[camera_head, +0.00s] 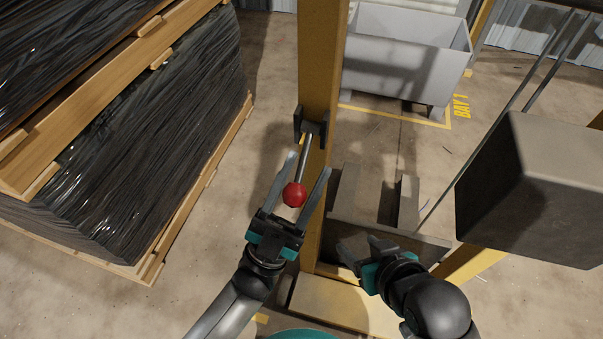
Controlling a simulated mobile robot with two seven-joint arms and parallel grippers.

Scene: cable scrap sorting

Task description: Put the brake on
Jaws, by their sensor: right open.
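A brake lever with a red ball knob (295,194) and a thin metal rod (306,155) is mounted in a dark bracket (311,126) on a yellow post (322,60). The rod slants down from the bracket to the knob. My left gripper (307,164) is open, with one finger on each side of the knob and rod in the picture. I cannot tell whether the fingers touch the knob. My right gripper (356,247) is open and empty, lower right of the post.
Wrapped dark stacks on wooden pallets (115,190) stand at the left. A grey bin (405,58) stands at the back, near a floor marking "BAY 1". A large grey block (535,190) hangs at the right beside cables. Bare floor lies between pallets and post.

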